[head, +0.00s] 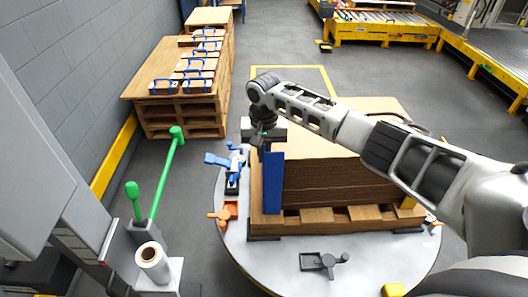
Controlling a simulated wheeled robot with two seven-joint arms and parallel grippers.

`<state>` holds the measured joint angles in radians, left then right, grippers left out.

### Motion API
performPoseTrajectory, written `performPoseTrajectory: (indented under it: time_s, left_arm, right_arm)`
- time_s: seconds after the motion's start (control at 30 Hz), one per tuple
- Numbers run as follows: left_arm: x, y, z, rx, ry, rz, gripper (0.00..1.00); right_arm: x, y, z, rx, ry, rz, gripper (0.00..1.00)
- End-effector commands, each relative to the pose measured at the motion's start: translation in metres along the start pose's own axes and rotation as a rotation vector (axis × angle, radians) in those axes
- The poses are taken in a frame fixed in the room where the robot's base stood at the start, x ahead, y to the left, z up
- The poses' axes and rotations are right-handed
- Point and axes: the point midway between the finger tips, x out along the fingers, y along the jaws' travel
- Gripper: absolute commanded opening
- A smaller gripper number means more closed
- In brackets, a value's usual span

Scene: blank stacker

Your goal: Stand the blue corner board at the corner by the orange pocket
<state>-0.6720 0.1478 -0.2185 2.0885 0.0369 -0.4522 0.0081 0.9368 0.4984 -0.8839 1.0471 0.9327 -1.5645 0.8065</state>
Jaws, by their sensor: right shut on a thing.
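The blue corner board (273,184) is upright at the near left corner of the brown stack (340,182). My right gripper (265,143) is shut on the board's upper end, with my right arm reaching in from the right. The board's lower end is close to the top of the wooden pallet (330,222); I cannot tell whether it touches. The orange pocket (226,212) is on the grey round table just left of that corner. My left gripper is out of view.
A blue fixture (232,168) stands behind the orange pocket. A dark grey fixture (322,262) and a yellow block (393,290) sit on the round table's (290,265) near side. Green-handled posts (168,170) and a white roll (152,256) stand left.

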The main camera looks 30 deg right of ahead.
Motion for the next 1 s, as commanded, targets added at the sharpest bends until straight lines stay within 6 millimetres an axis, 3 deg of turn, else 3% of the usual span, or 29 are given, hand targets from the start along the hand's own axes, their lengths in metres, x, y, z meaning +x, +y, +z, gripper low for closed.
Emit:
performPoseTrajectory:
  time_s: [0.3, 0.4, 0.43, 0.87, 1.0]
  left_arm:
    - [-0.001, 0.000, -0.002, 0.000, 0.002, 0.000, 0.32]
    - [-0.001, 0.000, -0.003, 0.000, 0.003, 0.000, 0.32]
    - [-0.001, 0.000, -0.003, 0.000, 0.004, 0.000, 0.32]
    - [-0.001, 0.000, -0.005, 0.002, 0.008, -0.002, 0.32]
    - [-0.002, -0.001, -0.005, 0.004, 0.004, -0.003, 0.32]
  right_arm:
    - [0.003, 0.000, 0.000, 0.000, 0.000, -0.001, 0.00]
    - [0.003, 0.000, 0.000, 0.000, 0.000, 0.000, 0.28]
    - [0.003, 0.000, 0.000, 0.000, 0.000, 0.001, 0.32]
    - [0.004, 0.005, -0.002, 0.006, 0.002, 0.010, 0.32]
    - [-0.013, 0.004, -0.003, 0.006, 0.005, 0.008, 0.32]
